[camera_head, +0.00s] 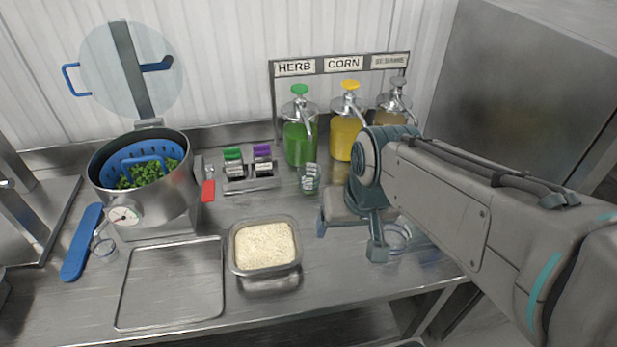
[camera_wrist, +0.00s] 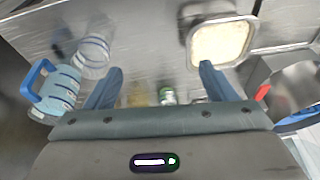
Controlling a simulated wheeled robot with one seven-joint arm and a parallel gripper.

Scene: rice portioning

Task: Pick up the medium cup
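A clear cup (camera_head: 397,237) with ring markings stands on the steel table, partly behind my gripper in the head view. It also shows in the wrist view (camera_wrist: 93,55), outside the left finger. No label shows which is the medium one. My gripper (camera_head: 348,240) hangs over the table right of the rice container. Its fingers are apart with nothing held between them, as the wrist view (camera_wrist: 157,78) shows.
A container of rice (camera_head: 264,272) and a bare tray (camera_head: 170,317) lie at the front. A pot (camera_head: 165,205) with a blue strainer stands at left. Pump dispensers (camera_head: 347,135) line the back. A blue-handled jug (camera_wrist: 60,94) is beside the cup in the wrist view.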

